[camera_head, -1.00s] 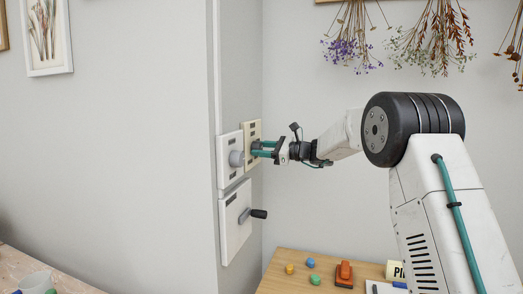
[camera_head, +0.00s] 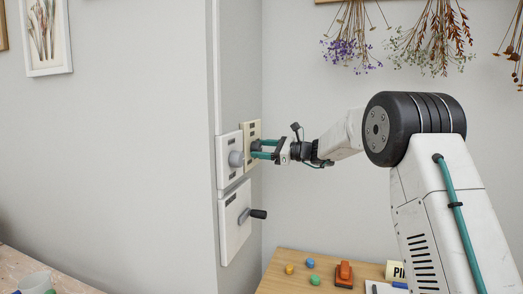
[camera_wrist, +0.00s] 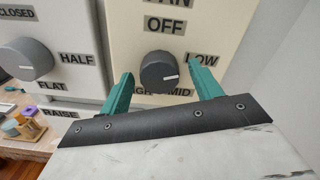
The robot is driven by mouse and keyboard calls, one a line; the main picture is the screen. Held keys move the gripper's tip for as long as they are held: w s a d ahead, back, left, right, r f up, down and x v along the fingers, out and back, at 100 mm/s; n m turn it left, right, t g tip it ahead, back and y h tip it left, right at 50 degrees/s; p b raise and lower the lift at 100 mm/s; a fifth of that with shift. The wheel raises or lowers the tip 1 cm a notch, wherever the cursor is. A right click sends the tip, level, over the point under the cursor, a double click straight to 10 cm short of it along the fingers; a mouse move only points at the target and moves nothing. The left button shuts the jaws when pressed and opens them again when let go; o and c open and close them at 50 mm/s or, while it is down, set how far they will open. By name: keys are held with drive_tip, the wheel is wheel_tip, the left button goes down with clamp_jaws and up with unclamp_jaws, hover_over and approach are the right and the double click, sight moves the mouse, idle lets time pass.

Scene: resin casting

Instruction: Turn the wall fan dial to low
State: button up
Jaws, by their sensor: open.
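The cream fan panel (camera_wrist: 205,20) is labelled FAN, with OFF above the dial, LOW at its right and MID below right. The HIGH label is partly covered. The dark grey fan dial (camera_wrist: 158,66) has a white mark on the right part of its face. My gripper (camera_wrist: 160,72) is open, with one teal finger on each side of the dial and a visible gap at each side. In the head view my gripper (camera_head: 256,149) reaches left to the cream panel (camera_head: 251,128) on the wall; its fingers hide the dial there.
Left of the fan panel is a white panel (camera_head: 228,142) with a grey knob (camera_head: 236,159), labelled CLOSED, HALF and FLAT. Below hangs a white panel (camera_head: 232,232) with a dark handle (camera_head: 258,213). A wooden table (camera_head: 272,286) holds small coloured items.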

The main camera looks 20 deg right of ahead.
drive_tip(key=v, duration=0.7)
drive_tip(key=shift+d, duration=0.2)
drive_tip(key=shift+s, duration=0.1)
drive_tip(key=s+a+f+n+g+h, duration=0.25)
drive_tip(key=s+f+n, duration=0.2)
drive_tip(key=s, duration=0.25)
drive_tip(key=s+a+f+n+g+h, duration=0.1)
drive_tip(key=s+a+f+n+g, duration=0.2)
drive_tip(key=s+f, duration=0.35)
drive_tip(key=s+d+f+n+g+h, duration=0.1)
drive_tip(key=s+n+h, duration=0.4)
drive_tip(key=s, duration=1.5)
drive_tip(key=s+d+f+n+g+h, duration=0.1)
drive_tip(key=s+n+h, duration=0.5)
drive_tip(key=s, duration=1.5)
drive_tip(key=shift+f+n+g, duration=0.3)
drive_tip(key=shift+n+g, duration=0.25)
drive_tip(key=shift+n, duration=0.6)
